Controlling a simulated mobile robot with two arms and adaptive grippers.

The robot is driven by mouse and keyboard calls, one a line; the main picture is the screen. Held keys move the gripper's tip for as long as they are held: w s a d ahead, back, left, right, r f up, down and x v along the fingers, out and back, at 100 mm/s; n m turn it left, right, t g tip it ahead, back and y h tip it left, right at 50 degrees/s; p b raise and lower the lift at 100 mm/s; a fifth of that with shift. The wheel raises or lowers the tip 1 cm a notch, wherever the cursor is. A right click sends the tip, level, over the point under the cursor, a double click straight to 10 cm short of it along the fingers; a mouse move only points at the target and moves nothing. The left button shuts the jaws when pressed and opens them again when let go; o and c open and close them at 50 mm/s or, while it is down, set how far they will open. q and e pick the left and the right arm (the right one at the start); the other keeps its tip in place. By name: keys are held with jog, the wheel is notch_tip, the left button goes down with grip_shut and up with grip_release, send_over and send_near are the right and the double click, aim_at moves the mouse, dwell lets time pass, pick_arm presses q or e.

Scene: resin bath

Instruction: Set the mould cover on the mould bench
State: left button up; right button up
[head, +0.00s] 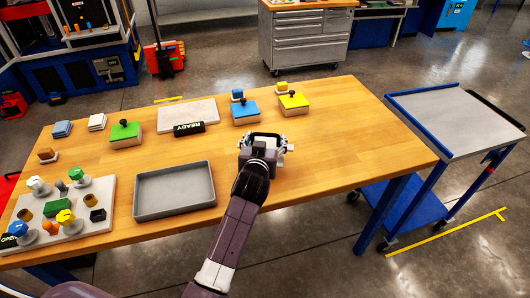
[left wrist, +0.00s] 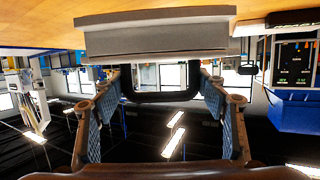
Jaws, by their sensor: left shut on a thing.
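My left gripper (head: 266,142) is over the right half of the wooden bench (head: 335,130). In the left wrist view its fingers close on the two sides of a black loop handle (left wrist: 160,97). A grey flanged block (left wrist: 155,38), which looks like the mould cover, sits right at that handle. In the head view my gripper and arm hide most of this block. I cannot tell whether it touches the bench top. My right gripper is not in view.
Green (head: 125,134), blue (head: 245,112) and yellow (head: 293,103) topped blocks with black knobs stand along the back. A pale slab and a READY sign (head: 188,129) lie between. A grey tray (head: 138,196) is left of my arm. The bench's right end is clear; a trolley (head: 450,118) stands beyond.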

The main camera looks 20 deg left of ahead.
pick_arm(q)
jog(key=shift+f, duration=0.9)
jog(key=shift+w+f, duration=0.1)
jog(key=shift+f, duration=1.9)
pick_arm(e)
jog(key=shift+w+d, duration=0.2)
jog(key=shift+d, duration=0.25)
pick_arm(q)
jog(key=o, duration=1.5)
jog(key=shift+f, duration=0.35)
jog(key=o, duration=0.5)
jog(key=shift+r, duration=0.1)
jog(key=shift+r, duration=0.15)
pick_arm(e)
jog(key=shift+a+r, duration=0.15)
